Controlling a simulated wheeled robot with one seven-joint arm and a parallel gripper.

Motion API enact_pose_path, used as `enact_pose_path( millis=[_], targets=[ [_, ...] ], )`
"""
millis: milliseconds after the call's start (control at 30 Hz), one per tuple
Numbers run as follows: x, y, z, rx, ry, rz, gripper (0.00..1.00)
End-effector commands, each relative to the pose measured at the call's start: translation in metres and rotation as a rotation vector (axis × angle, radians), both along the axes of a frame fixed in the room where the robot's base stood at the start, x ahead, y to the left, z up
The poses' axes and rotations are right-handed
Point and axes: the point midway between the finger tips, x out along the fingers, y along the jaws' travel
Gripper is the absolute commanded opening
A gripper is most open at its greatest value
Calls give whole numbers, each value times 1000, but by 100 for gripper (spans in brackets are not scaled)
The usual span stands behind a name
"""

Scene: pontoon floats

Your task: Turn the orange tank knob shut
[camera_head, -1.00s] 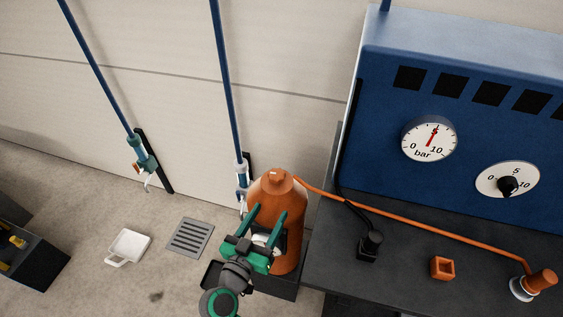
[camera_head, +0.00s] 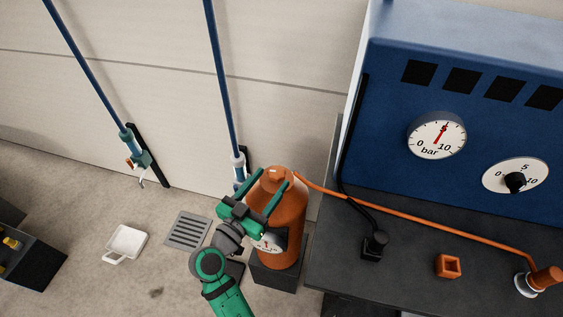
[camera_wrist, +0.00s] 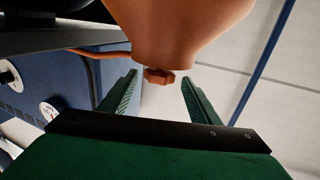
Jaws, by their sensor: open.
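The orange tank (camera_head: 285,225) stands upright on a dark base beside the bench. Its orange knob (camera_head: 278,173) is on top, and it shows in the wrist view (camera_wrist: 159,77) at the tank's narrow end. My green gripper (camera_head: 275,174) reaches up in front of the tank with its two fingers spread at the height of the top. In the wrist view the knob appears between the two fingertips, with a gap on each side. A round gauge (camera_head: 268,243) on the tank's front is partly hidden by my gripper.
An orange hose (camera_head: 400,218) runs from the tank top across the dark bench (camera_head: 400,275). A blue cabinet (camera_head: 385,130) with dials stands on the bench at right. Two blue poles hang at the wall. A floor grate (camera_head: 188,230) and white dustpan (camera_head: 125,242) lie at left.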

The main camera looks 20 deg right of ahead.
Motion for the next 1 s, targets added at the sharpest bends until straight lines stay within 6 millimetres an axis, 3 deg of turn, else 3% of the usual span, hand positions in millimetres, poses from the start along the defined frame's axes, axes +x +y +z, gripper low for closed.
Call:
enact_pose_path(
  millis=[100, 400, 867, 1000],
  targets=[
    [15, -18, 0, 0, 0, -3, 56],
    [44, -49, 0, -1, 1, 5, 56],
    [52, -59, 0, -1, 1, 6, 56],
    [52, -58, 0, -1, 1, 6, 28]
  ],
)
